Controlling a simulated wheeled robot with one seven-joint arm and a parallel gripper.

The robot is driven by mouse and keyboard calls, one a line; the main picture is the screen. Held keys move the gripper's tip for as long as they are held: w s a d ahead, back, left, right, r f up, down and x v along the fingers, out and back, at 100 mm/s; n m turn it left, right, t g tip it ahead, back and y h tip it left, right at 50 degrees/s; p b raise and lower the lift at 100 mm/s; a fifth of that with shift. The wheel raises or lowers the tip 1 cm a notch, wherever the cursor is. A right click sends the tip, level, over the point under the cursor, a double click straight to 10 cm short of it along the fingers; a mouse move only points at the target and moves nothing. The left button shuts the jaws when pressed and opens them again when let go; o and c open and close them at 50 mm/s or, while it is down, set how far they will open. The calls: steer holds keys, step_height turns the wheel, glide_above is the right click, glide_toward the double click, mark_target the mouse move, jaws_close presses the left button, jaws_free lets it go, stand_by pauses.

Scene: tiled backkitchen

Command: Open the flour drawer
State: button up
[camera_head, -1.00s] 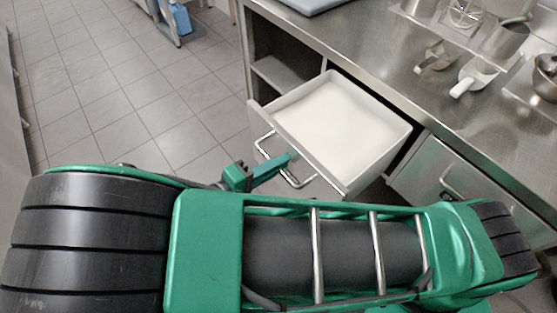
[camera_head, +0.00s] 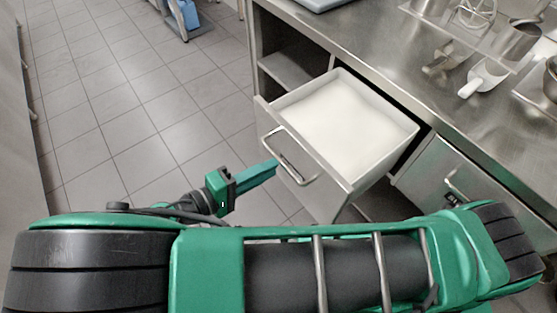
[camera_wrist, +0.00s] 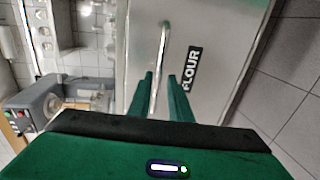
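The flour drawer (camera_head: 345,185) is pulled well out of the steel counter, and white flour (camera_head: 342,112) fills it. Its bar handle (camera_head: 283,158) is on the front panel, and the handle also shows in the wrist view (camera_wrist: 161,55). A black label reading FLOUR (camera_wrist: 192,69) is on the panel.
A second closed drawer (camera_head: 455,180) is to the right. Scoops (camera_head: 484,76) and metal containers (camera_head: 515,42) stand on the counter (camera_head: 385,50). An open shelf (camera_head: 285,68) is left of the drawer.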

steer(key=shift+v, duration=2.6)
